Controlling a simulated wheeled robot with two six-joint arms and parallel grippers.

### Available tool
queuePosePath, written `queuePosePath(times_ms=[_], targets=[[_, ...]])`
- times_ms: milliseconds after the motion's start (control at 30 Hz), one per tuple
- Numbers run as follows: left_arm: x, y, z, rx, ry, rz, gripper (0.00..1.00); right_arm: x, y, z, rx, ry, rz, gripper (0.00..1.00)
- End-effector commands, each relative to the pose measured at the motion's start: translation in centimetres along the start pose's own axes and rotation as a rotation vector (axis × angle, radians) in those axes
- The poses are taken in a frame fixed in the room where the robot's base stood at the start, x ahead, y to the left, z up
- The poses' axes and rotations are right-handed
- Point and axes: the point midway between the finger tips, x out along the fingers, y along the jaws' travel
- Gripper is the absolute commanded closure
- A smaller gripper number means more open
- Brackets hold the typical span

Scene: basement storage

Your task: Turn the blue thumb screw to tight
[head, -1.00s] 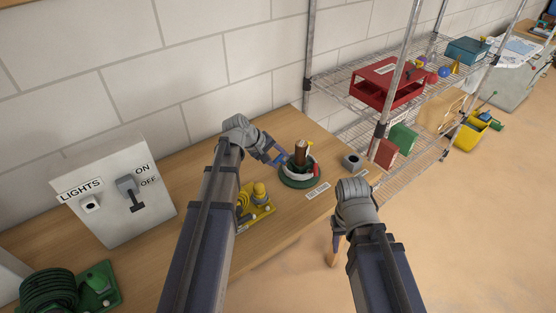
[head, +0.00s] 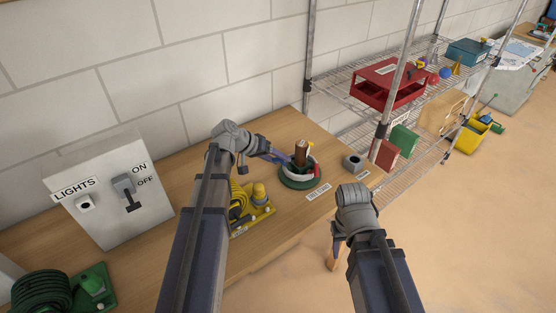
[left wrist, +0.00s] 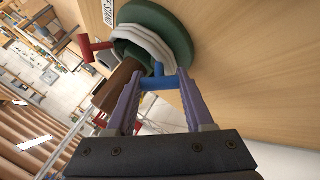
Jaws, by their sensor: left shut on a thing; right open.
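A round green stand (head: 299,182) with a white ring holds an upright brown cylinder (head: 302,151) on the wooden table. The blue thumb screw (left wrist: 156,84) sticks out from the stand's side in the left wrist view. In the head view the blue screw is hard to tell from the fingers. My right gripper (head: 334,256) hangs open and empty off the table's front edge.
A grey holder (head: 353,161) sits right of the stand, and a white label (head: 319,191) lies in front. A yellow base with coiled cable (head: 259,210) is by my left forearm. A lights switch box (head: 112,190) stands left. A wire shelf (head: 345,86) is behind right.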

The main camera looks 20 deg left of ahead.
Motion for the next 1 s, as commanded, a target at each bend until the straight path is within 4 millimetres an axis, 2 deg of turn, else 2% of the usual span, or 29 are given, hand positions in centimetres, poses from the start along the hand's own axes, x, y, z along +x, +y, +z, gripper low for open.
queuePosePath(times_ms=[233,733,767,1000], targets=[[0.00,-0.05,0.07,0.063,-0.001,0.013,1.00,0.20,-0.02,-0.01,0.000,0.000,0.000,0.50],[-0.01,-0.03,0.07,0.079,-0.002,0.017,1.00,0.22,-0.02,-0.01,0.000,0.000,0.000,0.50],[-0.01,-0.03,0.07,0.079,-0.002,0.017,0.46,0.22,-0.02,-0.01,0.000,0.000,0.000,0.50],[-0.01,-0.02,0.04,0.078,-0.001,0.017,0.19,0.22,-0.02,-0.01,0.000,0.000,0.000,0.50]])
